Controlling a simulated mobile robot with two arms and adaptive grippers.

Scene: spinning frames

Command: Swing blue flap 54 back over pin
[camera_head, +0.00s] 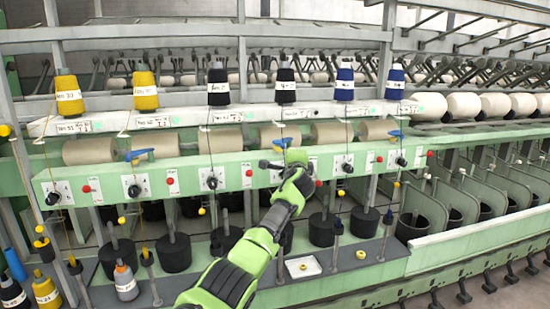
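Three blue flaps show along the green front rail: one at the left (138,154), one in the middle (282,142) and one at the right (396,133). The number labels are too small to read surely, so I cannot tell by label which flap is 54. My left gripper (268,165), on the green and black arm rising from the bottom, is just below and left of the middle flap. It looks apart from that flap; its fingers are small and dark, and their opening is unclear. The pin by the middle flap cannot be made out. My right gripper is not in view.
Yellow, dark and blue yarn cones (218,88) stand on the white upper shelf (185,118). Black knobs and red buttons line the green rail (110,183). Black pots (173,253) and upright spindles stand below. Thin threads hang down the front.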

